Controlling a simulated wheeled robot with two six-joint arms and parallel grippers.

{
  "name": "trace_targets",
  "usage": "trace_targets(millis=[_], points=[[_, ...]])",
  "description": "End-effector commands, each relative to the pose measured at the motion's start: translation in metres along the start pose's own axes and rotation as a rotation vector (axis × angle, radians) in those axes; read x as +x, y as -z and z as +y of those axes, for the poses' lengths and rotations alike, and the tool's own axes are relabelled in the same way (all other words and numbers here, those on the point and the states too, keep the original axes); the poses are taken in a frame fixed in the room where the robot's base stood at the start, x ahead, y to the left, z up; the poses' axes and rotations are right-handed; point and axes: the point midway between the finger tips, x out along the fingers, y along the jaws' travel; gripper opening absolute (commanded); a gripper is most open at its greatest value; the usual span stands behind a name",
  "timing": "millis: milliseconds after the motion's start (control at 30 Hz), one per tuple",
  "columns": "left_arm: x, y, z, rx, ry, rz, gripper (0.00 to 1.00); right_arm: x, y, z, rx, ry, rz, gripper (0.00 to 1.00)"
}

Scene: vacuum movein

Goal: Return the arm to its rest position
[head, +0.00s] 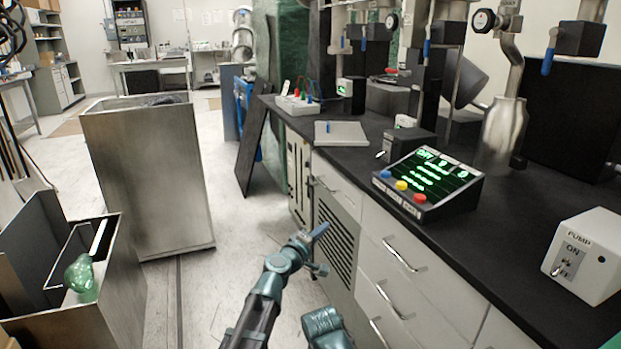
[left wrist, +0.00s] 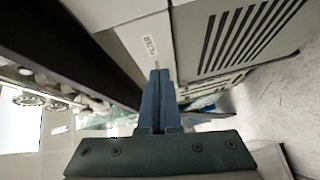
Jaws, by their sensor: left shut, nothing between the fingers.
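My left arm reaches up from the bottom middle of the head view. Its gripper (head: 318,233) is in front of the grey slatted cabinet panel (head: 337,243), below the counter level. In the left wrist view the two blue fingers of my left gripper (left wrist: 159,74) lie together, shut and empty. The cabinet front with its slatted vent (left wrist: 245,35) shows beyond them, turned sideways. A teal rounded part of my own body shows at the bottom of the head view. My right gripper is not seen.
The black countertop (head: 520,233) runs along the right, bearing a control box (head: 430,182) and a pump box (head: 585,255). Drawer handles (head: 399,256) stick out below. A metal bin (head: 150,180) and an open box (head: 125,290) with a green flask (head: 80,277) stand left. Floor between is clear.

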Motion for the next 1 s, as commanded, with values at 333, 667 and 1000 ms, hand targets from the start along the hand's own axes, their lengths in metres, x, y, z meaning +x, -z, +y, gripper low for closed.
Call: trace_targets(millis=[333,667,1000], points=[[-0.148,-0.041,-0.141,0.557,0.536,-0.497,0.0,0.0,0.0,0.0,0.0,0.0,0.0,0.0],[-0.278,-0.016,-0.215,0.691,1.004,-0.724,0.0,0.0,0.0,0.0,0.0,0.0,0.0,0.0],[-0.342,-0.019,-0.224,0.744,1.249,-0.857,0.0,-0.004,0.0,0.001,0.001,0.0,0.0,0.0]])
